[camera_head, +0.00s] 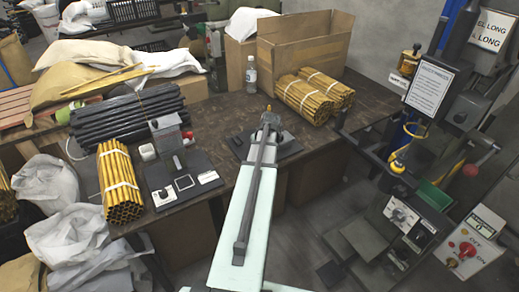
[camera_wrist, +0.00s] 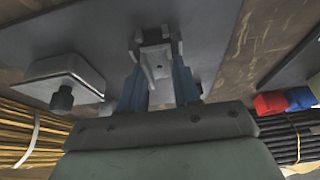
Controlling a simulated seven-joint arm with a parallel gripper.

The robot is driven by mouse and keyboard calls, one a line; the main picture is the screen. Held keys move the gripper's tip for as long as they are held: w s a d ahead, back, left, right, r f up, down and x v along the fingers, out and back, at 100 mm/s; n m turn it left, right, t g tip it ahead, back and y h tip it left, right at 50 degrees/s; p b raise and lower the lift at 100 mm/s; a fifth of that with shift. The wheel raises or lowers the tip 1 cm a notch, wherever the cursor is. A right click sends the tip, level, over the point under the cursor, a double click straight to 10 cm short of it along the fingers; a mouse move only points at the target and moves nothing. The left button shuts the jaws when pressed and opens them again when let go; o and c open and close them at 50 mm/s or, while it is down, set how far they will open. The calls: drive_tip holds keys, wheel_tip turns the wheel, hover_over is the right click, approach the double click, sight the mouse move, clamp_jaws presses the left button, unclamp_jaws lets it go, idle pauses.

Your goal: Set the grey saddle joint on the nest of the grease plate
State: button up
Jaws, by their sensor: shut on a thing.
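My gripper (camera_wrist: 160,85) is shut on the grey saddle joint (camera_wrist: 154,50), which sits between the two blue fingers in the wrist view. A flat dark plate (camera_wrist: 215,25) lies below it; I take this as the grease plate. In the head view, my gripper (camera_head: 268,122) is over this plate (camera_head: 291,146) on the table, and my arm hides much of it. The nest is not clearly visible, and I cannot tell whether the joint touches the plate.
A pale block (camera_wrist: 65,75) with a dark knob is on the plate beside my gripper. Another dark plate (camera_head: 205,187) with an upright fixture stands to the left. Bamboo bundles (camera_head: 312,95), black tubes (camera_head: 130,118) and a bottle (camera_head: 251,75) stand around. Some tabletop (camera_head: 365,100) at right is bare.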

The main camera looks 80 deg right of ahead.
drive_tip(key=shift+a+f, duration=0.15)
drive_tip(key=shift+f, duration=0.85)
drive_tip(key=o, duration=0.8)
drive_tip(key=shift+c, duration=0.2)
drive_tip(key=shift+o, duration=1.3)
drive_tip(key=shift+r, duration=0.15)
drive_tip(key=shift+d+r, duration=0.2)
drive_tip(key=v, duration=1.2)
drive_tip(key=shift+w+r, duration=0.1)
drive_tip(key=shift+r, duration=0.2)
